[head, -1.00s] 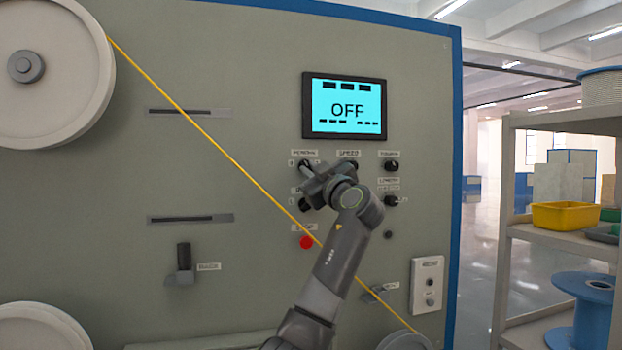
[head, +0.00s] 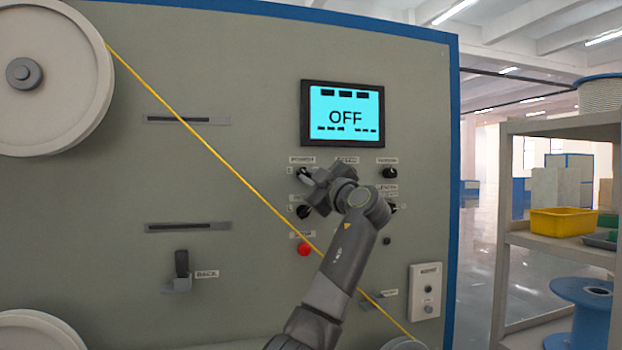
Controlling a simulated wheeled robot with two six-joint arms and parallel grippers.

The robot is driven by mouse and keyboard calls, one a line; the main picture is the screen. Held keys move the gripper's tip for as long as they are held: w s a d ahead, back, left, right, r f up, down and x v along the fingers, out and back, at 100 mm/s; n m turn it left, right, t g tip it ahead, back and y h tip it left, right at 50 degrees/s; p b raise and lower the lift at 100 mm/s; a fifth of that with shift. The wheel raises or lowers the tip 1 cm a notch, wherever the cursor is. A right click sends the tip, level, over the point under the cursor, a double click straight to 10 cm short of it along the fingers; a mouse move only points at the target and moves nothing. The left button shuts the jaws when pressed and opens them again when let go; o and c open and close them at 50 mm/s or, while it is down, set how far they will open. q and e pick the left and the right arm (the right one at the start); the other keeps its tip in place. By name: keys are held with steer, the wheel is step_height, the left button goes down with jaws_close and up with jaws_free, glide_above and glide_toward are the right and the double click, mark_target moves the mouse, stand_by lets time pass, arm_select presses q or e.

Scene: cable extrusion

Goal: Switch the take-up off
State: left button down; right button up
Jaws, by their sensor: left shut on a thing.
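The take-up machine's grey front panel (head: 200,165) fills most of the head view. Its cyan display (head: 343,113) reads OFF. Below it is a cluster of small black knobs with labels too small to read surely. My left gripper (head: 312,188) is against the left side of this cluster, shut on a knob. The upper left knob (head: 303,172) shows at its edge and the lower left knob (head: 303,211) shows just below. The gripper body and wrist hide the fingertips and the middle of the cluster. My right gripper is not in view.
A red button (head: 304,249) is below the gripper. A yellow cable (head: 215,152) runs diagonally from the upper left reel (head: 45,75) and passes behind my arm. A shelf (head: 560,247) with a yellow bin (head: 564,221) and blue spool (head: 582,305) stands at right.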

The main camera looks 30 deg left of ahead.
arm_select(q)
steer(key=c, duration=1.5)
jaws_free()
steer(key=shift+d+f, duration=0.1)
steer(key=b+v, duration=0.3)
steer(key=v, duration=1.4)
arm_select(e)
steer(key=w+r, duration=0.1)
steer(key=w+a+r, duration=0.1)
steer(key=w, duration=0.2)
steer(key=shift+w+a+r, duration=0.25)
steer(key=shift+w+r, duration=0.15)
arm_select(q)
steer(key=shift+f, duration=0.1)
